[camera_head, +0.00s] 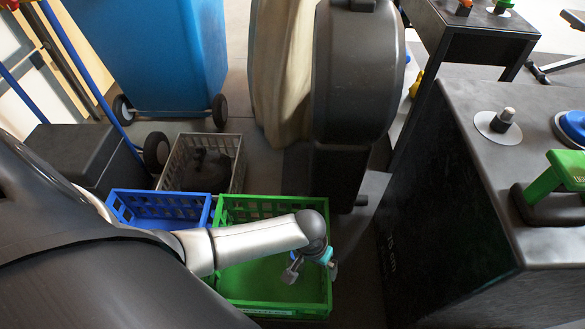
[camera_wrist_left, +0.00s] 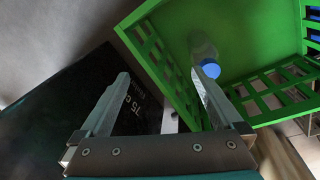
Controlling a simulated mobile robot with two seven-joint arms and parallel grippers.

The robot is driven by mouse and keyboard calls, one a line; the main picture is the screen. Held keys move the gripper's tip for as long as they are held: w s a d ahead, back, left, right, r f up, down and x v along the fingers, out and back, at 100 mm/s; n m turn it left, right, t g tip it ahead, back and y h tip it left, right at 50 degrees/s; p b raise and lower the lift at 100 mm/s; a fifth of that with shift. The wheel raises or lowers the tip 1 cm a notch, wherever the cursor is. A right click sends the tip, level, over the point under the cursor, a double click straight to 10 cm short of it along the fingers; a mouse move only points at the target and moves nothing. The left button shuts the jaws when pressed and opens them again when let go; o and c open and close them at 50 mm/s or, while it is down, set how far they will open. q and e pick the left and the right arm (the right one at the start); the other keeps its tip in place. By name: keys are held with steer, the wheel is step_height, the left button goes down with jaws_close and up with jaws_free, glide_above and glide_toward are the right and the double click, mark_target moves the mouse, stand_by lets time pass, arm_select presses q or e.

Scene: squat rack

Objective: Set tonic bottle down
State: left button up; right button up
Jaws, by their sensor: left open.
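A clear bottle with a blue cap, the tonic bottle (camera_wrist_left: 203,50), is inside the green crate (camera_wrist_left: 185,100) in the left wrist view, close to a slotted wall. In the head view I cannot make the bottle out. My left gripper (camera_head: 311,270) is over the right side of the green crate (camera_head: 225,212) in the head view. In the left wrist view its two fingers (camera_wrist_left: 161,77) are spread apart with nothing between them. The right finger lies just below the blue cap in that picture; I cannot tell if they touch. My right gripper is not in view.
A blue crate (camera_head: 128,194) stands left of the green one, and a grey crate (camera_head: 238,178) with a dark object is behind. A black box (camera_head: 450,200) with a green-handled tool (camera_head: 560,172) on top stands at the right. A blue bin (camera_head: 150,50) is at the back.

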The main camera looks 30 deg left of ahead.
arm_select(q)
steer(key=s+d+r+m+t+h, duration=0.1)
steer(key=s+d+r+m, duration=0.1)
steer(key=s+d+r, duration=0.15)
steer(key=s+a+r+t+y, duration=0.2)
steer(key=a+r, duration=0.4)
steer(key=shift+s+a+r+m, duration=0.25)
steer(key=shift+s+a+m, duration=0.1)
steer(key=shift+a+m, duration=0.05)
